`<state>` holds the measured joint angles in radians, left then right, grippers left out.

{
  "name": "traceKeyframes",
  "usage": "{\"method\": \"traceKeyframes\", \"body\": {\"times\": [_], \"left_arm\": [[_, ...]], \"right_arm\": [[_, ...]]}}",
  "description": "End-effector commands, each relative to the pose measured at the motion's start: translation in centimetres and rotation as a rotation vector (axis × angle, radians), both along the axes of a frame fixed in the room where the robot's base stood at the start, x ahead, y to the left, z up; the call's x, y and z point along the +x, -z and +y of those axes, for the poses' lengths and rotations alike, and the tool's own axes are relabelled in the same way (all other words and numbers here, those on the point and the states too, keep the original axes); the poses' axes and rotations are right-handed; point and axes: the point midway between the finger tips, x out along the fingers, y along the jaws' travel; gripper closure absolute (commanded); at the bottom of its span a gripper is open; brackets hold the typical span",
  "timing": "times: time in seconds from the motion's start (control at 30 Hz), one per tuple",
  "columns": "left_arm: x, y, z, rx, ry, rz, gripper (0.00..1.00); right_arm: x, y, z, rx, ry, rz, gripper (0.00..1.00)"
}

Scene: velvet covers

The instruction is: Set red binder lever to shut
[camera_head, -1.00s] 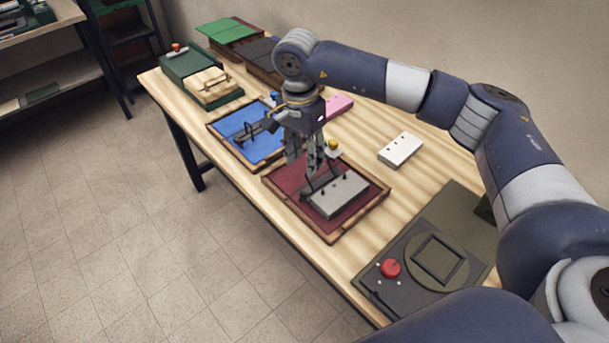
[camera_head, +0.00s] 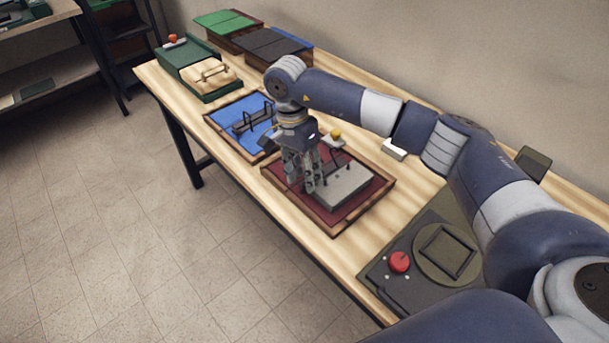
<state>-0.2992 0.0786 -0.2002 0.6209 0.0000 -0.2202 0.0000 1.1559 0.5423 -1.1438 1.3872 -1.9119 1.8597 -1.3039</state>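The red binder (camera_head: 328,222) lies open on the table, with a wooden rim around its dark red inside. A pale punched block (camera_head: 349,188) lies in its right part, by its dark rings. The binder's lever has a yellow knob (camera_head: 335,134) and stands up at the back, just behind my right gripper (camera_head: 302,188). My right gripper points down over the left part of the binder, beside the block. Its two fingers look apart, with nothing seen between them. Whether the fingertips touch the binder or rings is unclear. My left gripper is out of view.
A blue binder (camera_head: 230,114) with dark rings lies to the left. A green box (camera_head: 186,62) and covered stacks (camera_head: 264,44) stand farther back. A panel with a red knob (camera_head: 400,261) is at front right. A white block (camera_head: 394,150) is partly behind my arm.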

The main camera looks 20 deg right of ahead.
Motion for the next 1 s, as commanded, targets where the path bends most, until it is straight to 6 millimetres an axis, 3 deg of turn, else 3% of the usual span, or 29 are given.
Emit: {"method": "traceKeyframes", "body": {"times": [0.2,0.47,0.67,1.0], "left_arm": [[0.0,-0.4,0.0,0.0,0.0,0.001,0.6],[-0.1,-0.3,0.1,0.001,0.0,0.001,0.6],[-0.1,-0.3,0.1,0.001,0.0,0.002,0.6],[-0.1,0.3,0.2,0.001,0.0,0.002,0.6]], "right_arm": [[-0.3,1.7,-0.2,0.0,0.001,0.0,0.61],[-0.3,1.8,-0.2,-0.001,0.001,-0.001,0.61],[-0.3,1.8,-0.2,0.0,0.001,-0.001,1.0],[-0.3,2.1,-0.4,0.01,0.001,-0.036,1.0]]}}
